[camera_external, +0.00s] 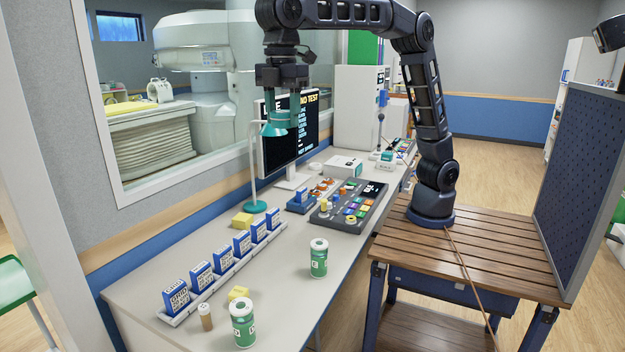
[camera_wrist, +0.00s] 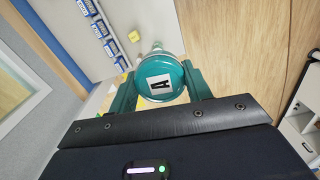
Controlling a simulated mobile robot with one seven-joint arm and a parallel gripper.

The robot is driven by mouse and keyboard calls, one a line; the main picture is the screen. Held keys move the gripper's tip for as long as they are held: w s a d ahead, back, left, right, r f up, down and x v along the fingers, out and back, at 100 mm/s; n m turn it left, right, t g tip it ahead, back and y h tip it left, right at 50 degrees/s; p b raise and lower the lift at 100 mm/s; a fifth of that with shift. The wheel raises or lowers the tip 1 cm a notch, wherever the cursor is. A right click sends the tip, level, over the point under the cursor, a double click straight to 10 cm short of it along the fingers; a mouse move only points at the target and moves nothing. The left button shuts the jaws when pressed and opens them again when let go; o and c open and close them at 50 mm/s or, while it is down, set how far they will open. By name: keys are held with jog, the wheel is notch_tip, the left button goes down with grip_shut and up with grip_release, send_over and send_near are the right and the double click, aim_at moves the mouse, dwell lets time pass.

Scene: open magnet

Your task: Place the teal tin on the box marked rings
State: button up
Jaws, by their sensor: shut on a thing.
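My gripper (camera_external: 282,108) is raised over the counter, in front of the monitor. In the wrist view its teal fingers (camera_wrist: 158,92) are shut on a round teal tin (camera_wrist: 182,86), whose top bears a white label with a black A. In the external view the tin is hard to tell apart from the teal fingers and lamp. Several blue and white boxes (camera_external: 201,277) stand in a row on a pale rail; they also show in the wrist view (camera_wrist: 98,29). I cannot read which box, if any, is marked rings.
Two green and white tins (camera_external: 318,258) (camera_external: 242,323) stand near the counter's front. A small brown-bodied bottle (camera_external: 206,317) and yellow blocks (camera_external: 242,220) are near the row. A teal lamp base (camera_external: 255,207), monitor (camera_external: 310,128) and dark control panel (camera_external: 349,205) stand further back.

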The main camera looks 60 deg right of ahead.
jog(key=w+d+r+m, duration=0.1)
jog(key=w+d+m, duration=0.7)
jog(key=w+d, duration=2.5)
jog(key=w+d+m, duration=0.2)
jog(key=w+d, duration=0.2)
jog(key=d, duration=1.2)
jog(key=w+d+m, duration=0.3)
jog(key=d, duration=1.3)
jog(key=w+d+m, duration=0.2)
jog(key=w+d, duration=0.2)
jog(key=d, duration=1.2)
jog(key=s+d+m, duration=0.2)
jog(key=s+d, duration=0.1)
jog(key=d, duration=0.6)
jog(key=s+d+m, duration=0.1)
jog(key=s+d, duration=0.1)
jog(key=d, duration=0.7)
jog(key=m, duration=0.8)
send_over(387, 153)
notch_tip(387, 153, down, 46)
jog(key=shift+s+d+r, duration=0.1)
jog(key=shift+s, duration=0.05)
